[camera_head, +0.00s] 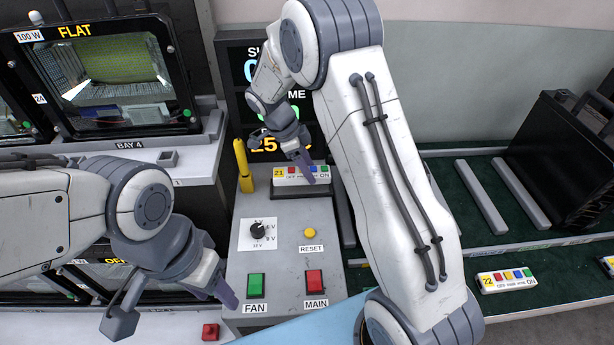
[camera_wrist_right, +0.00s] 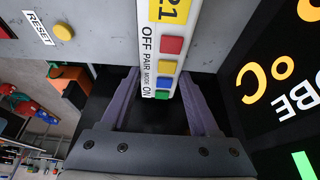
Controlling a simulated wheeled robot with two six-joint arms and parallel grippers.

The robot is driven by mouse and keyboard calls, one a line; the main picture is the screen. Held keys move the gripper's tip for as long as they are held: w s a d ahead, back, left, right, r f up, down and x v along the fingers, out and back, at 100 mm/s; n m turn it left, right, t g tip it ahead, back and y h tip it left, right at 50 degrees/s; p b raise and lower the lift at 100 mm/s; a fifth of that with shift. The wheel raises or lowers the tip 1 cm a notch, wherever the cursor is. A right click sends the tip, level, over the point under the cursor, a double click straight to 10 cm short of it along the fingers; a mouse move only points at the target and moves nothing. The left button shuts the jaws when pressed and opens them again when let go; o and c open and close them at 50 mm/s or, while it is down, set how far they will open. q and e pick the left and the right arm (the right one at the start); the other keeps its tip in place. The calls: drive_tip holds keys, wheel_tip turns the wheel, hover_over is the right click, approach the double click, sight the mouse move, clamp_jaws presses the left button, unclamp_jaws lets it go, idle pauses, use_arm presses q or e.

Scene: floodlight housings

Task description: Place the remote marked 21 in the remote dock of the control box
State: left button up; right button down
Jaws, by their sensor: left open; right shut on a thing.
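The white remote marked 21 (camera_head: 291,180) has red, yellow, blue and green buttons. In the head view it is at the dark remote dock (camera_head: 301,192) at the back of the grey control box (camera_head: 283,221); I cannot tell whether it is seated. My right gripper (camera_head: 311,178) is shut on it near the ON end. In the right wrist view the remote (camera_wrist_right: 167,40) runs between the two purple fingers of the gripper (camera_wrist_right: 162,85). My left gripper (camera_head: 227,296) is open and empty over the box's front left, near the green FAN button (camera_head: 256,286).
A yellow post (camera_head: 243,165) stands left of the dock. The box carries a dial (camera_head: 258,231), a RESET button (camera_head: 309,233) and a red MAIN button (camera_head: 314,282). A remote marked 22 (camera_head: 506,279) lies at the right. Black housings (camera_head: 572,145) stand at the back right.

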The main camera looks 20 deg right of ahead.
wheel_tip(320, 180, down, 4)
drive_tip(key=shift+r+p, duration=0.1)
drive_tip(key=shift+p, duration=0.2)
drive_tip(key=shift+f+b, duration=0.2)
drive_tip(key=shift+b, duration=0.1)
drive_tip(key=shift+c, duration=0.6)
unclamp_jaws()
drive_tip(key=shift+r, duration=0.1)
